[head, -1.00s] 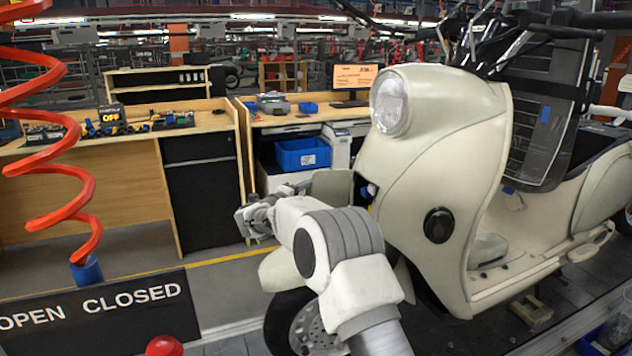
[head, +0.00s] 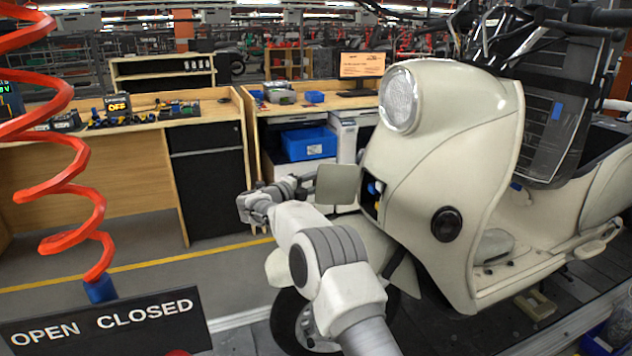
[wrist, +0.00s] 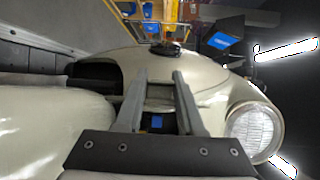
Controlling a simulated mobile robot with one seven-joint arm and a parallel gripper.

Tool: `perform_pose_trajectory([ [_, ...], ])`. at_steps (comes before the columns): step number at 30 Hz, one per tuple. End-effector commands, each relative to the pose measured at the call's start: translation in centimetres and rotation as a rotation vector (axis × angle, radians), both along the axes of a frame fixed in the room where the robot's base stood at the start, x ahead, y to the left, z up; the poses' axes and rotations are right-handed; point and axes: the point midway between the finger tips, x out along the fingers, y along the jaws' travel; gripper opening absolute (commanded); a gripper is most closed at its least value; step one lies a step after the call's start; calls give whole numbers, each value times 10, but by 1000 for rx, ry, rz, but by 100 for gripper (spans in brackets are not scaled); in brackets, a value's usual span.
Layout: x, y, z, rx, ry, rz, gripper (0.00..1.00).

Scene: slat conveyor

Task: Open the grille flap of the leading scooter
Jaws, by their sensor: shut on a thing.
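The cream scooter (head: 440,140) stands at the right in the head view, its round headlight (head: 398,100) facing left. Its grille flap (head: 338,184), a small grey-beige panel, stands swung out from the front. Beside it is a dark opening (head: 371,198) with something blue inside. My gripper (head: 309,184) is at the flap's outer left edge and shut on it; the fingertips are small and hard to make out there. In the wrist view my two fingers (wrist: 158,78) reach toward the scooter front, with the headlight (wrist: 254,133) at the right. A blue patch (wrist: 157,122) shows between the fingers.
A red coiled hose (head: 75,200) hangs at the left above an OPEN/CLOSED sign (head: 105,322). Wooden workbenches (head: 90,185) stand behind, with a blue bin (head: 308,143). Grey floor lies between benches and scooter. The front fender and wheel are close to my arm.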

Motion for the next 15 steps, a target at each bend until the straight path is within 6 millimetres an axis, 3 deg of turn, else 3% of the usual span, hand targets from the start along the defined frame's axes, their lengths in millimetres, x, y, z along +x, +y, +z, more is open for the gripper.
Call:
perform_pose_trajectory([
  [1,2,-9,0,-6,-1,-13,0],
  [9,2,-9,0,-6,-1,-12,0],
  [10,2,-9,0,-6,-1,-12,39],
  [15,1,-6,0,-4,-1,-9,68],
])
